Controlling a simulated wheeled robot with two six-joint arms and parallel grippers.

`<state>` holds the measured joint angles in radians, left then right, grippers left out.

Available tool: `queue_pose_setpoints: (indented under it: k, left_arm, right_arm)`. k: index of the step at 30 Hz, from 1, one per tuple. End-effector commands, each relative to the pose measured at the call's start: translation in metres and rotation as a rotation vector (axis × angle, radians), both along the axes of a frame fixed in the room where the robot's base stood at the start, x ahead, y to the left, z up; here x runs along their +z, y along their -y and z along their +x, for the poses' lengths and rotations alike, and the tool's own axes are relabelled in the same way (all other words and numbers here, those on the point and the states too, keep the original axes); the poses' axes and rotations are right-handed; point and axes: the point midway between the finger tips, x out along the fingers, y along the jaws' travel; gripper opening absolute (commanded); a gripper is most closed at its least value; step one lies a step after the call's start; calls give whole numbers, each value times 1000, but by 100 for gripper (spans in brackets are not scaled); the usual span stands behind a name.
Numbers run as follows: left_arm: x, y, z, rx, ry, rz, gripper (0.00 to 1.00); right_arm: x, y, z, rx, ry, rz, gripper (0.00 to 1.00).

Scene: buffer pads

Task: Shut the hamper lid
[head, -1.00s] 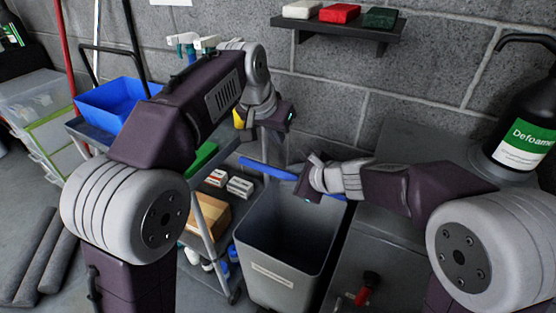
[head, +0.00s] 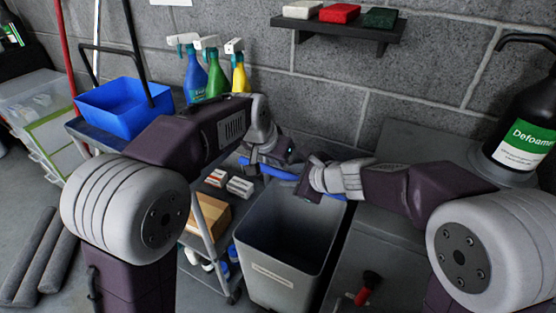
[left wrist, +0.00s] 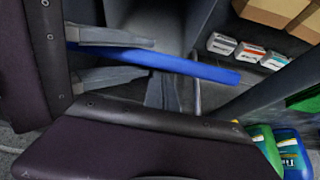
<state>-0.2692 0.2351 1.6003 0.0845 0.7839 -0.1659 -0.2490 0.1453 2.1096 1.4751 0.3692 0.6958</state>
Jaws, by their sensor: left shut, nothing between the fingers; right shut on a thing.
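The grey hamper (head: 268,264) stands open below my two grippers, and its dark inside shows in the head view. Its blue lid (head: 281,174) shows as a narrow strip behind the opening, partly hidden by my grippers; it crosses the left wrist view as a blue bar (left wrist: 195,67). My right gripper (head: 302,186) is shut on the lid, with one finger on each side of it in the left wrist view (left wrist: 125,56). My left gripper (head: 266,163) is shut and empty close to the lid; its fingers show in the left wrist view (left wrist: 163,90).
A cart with a blue tub (head: 118,108), spray bottles (head: 215,75) and a cardboard box (head: 208,215) stands left of the hamper. A grey cabinet with a red knob (head: 368,285) adjoins on the right, a Defoamer bottle (head: 522,140) above it. A wall shelf (head: 340,28) hangs behind.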

Motion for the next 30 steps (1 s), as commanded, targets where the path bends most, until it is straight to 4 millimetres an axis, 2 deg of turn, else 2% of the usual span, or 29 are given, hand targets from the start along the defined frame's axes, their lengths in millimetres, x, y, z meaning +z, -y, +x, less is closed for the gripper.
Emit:
queue_pose_setpoints:
  k: [6,14,15,16,25,30]
  left_arm:
    - [-14,-6,-16,-2,-11,2,0]
    - [-17,-7,-18,-2,-17,5,0]
    - [-17,-7,-18,-2,-17,5,0]
    - [-17,-7,-17,-2,-17,5,0]
    - [-18,-7,-17,-2,-18,5,0]
    - [-18,-7,-17,-2,-18,5,0]
  right_arm:
    - [-3,1,0,-5,-6,-2,0]
    - [1,3,3,-11,5,0,0]
    - [2,3,3,-12,6,0,37]
    - [2,3,4,-12,7,0,43]
    - [4,3,2,-9,9,3,43]
    - [22,17,-13,-11,14,1,43]
